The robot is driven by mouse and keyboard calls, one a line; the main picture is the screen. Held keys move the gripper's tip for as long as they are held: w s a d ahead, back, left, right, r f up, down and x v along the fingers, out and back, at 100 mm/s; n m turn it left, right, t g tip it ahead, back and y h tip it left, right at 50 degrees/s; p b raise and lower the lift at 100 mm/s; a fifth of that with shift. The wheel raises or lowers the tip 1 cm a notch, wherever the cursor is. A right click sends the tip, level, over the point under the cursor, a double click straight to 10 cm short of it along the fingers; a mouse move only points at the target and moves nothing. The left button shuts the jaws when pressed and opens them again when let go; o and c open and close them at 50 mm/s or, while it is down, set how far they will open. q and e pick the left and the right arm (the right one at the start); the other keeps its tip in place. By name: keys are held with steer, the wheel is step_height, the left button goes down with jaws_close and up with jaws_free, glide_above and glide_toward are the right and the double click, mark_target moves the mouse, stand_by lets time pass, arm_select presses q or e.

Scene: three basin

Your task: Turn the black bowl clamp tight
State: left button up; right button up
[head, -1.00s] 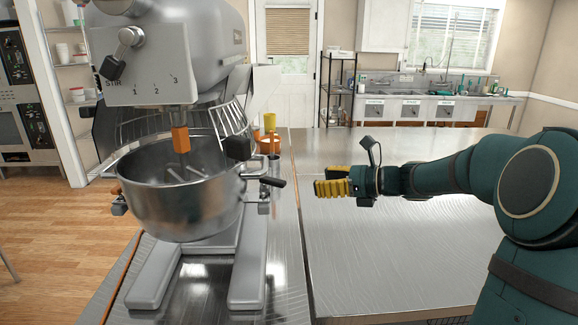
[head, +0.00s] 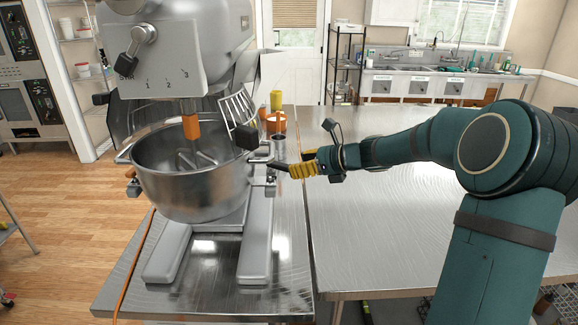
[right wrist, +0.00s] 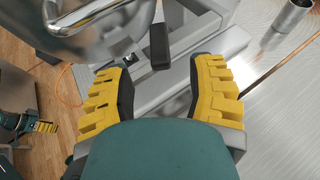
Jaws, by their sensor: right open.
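The black bowl clamp (head: 279,167) is a short dark handle on the right side of the steel mixer bowl (head: 190,188). In the right wrist view the clamp handle (right wrist: 159,47) points toward me, ahead of and between my open fingers. My right gripper (head: 298,169) has yellow ribbed fingers and is at the handle's outer end; it also shows in the right wrist view (right wrist: 162,92). I cannot tell whether the fingers touch the handle. A yellow-fingered gripper, my left one (right wrist: 40,127), shows at the left of the right wrist view, away from the bowl.
The grey mixer (head: 190,30) stands on a steel table (head: 285,285). Orange and yellow containers (head: 275,118) and a metal cup (head: 279,143) stand behind the clamp. The steel table on the right (head: 380,220) is clear. An orange cable (right wrist: 68,88) runs near the mixer.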

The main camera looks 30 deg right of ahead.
mark_target(287, 166)
steer(key=shift+x, duration=2)
steer(key=shift+o, duration=0.2)
steer(key=shift+r, duration=0.1)
jaws_close()
